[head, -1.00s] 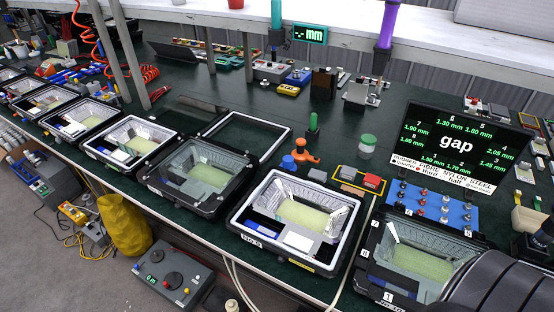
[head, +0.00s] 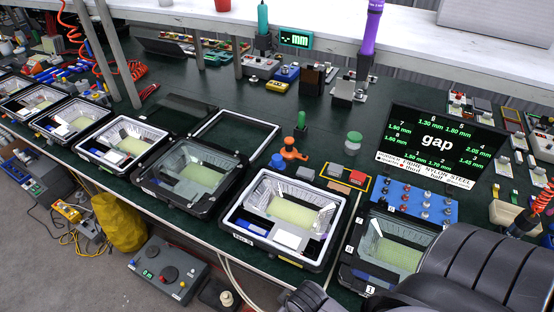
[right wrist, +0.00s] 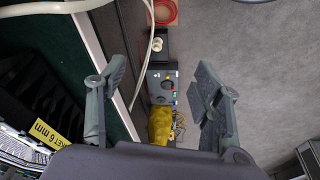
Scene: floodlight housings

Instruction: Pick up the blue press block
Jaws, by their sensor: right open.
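A small blue piece with a rounded top (head: 277,161) stands on the green bench in the head view, left of an orange piece; it is the likeliest blue press block, but its shape is too small to be sure. My right gripper (right wrist: 160,73) is open and empty in the right wrist view, its two fingers wide apart above the floor beside the bench edge. A dark part of my right arm shows at the bottom of the head view, well in front of the blue piece. My left gripper is not in view.
A white-rimmed floodlight housing (head: 290,217) stands at the bench front, with a dark-rimmed one (head: 190,172) to its left. An orange piece (head: 291,150), a green-topped jar (head: 353,142) and a yellow-edged tray (head: 361,188) stand near the blue piece. A gap display (head: 437,142) stands right.

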